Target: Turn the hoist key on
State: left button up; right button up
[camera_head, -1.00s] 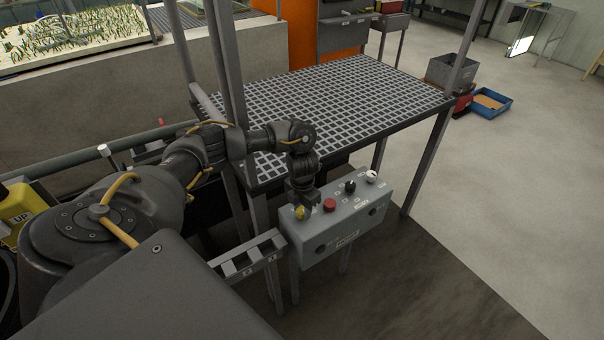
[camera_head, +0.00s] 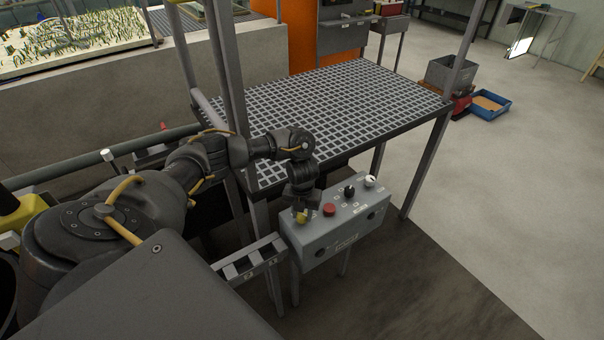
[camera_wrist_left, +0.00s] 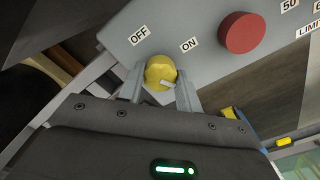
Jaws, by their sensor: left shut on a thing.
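The hoist key is a yellow round knob (camera_wrist_left: 160,72) on the grey control box (camera_head: 340,235), between the OFF label (camera_wrist_left: 138,36) and the ON label (camera_wrist_left: 189,44) in the left wrist view. My left gripper (camera_wrist_left: 160,86) is shut on the yellow key, with one finger on each side of it. In the head view the left gripper (camera_head: 301,208) points down onto the left end of the box, and the key shows only in part there. My right gripper is not in view.
A red button (camera_head: 329,209) sits just right of the key, with a black knob (camera_head: 350,190) and a white knob (camera_head: 370,181) farther along. A grated platform (camera_head: 340,105) stands behind the box.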

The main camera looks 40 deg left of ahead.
pick_arm(q)
jog(key=n+p, duration=0.2)
jog(key=n, duration=0.1)
jog(key=n+p, duration=0.1)
jog(key=n, duration=0.2)
jog(key=shift+r+n+p, duration=0.2)
jog(key=shift+n+p, duration=0.1)
jog(key=shift+p, duration=0.1)
jog(key=n+p, duration=0.2)
jog(key=n, duration=0.1)
jog(key=shift+f+n+p, duration=0.1)
jog(key=shift+n+p, duration=0.3)
jog(key=shift+n, duration=0.6)
jog(key=shift+w+n, duration=0.1)
jog(key=shift+n, duration=0.2)
jog(key=o, duration=1)
jog(key=shift+f, duration=0.1)
jog(key=shift+r, duration=5.45)
